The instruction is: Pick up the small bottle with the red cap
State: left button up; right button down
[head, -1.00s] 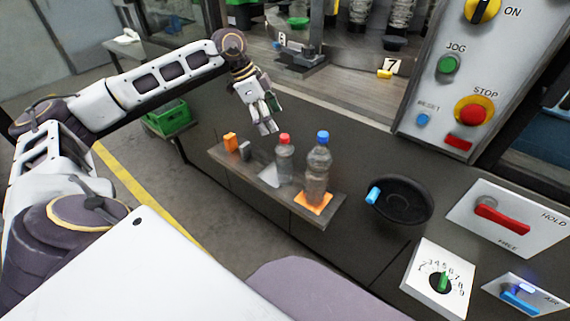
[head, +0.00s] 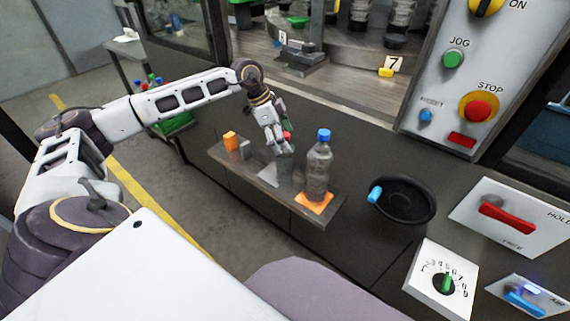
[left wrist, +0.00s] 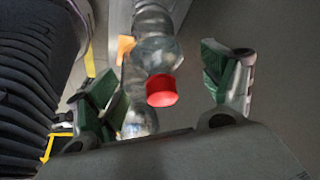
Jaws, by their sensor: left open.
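The small bottle with the red cap stands on the narrow shelf (head: 255,184). Its red cap (head: 287,135) shows just beside my left gripper (head: 274,146), and its clear body (head: 285,168) is partly covered by the fingers. In the left wrist view the red cap (left wrist: 162,90) lies between the two open green-padded fingers of my left gripper (left wrist: 165,88), apart from both. A taller bottle with a blue cap (head: 319,165) stands upright on an orange patch to the right. My right gripper is not in view.
A black handwheel with a blue knob (head: 405,200) is right of the shelf. A control panel with a red stop button (head: 478,109) rises behind.

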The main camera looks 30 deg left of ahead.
aim_at(285, 159)
pick_arm(q)
jog(key=shift+f, duration=0.1)
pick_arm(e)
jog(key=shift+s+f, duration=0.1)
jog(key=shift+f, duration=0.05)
pick_arm(q)
jog(key=shift+d+f, duration=0.1)
jog(key=shift+f, duration=0.1)
jog(key=shift+w+d+f, duration=0.1)
jog(key=shift+d+f, duration=0.05)
jog(key=shift+f, duration=0.15)
jog(key=shift+b+x, duration=0.6)
jog(key=shift+x, duration=1.35)
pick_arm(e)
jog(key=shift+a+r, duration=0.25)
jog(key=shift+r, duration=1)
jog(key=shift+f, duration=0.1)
pick_arm(q)
jog(key=shift+r, duration=0.15)
grip_shut()
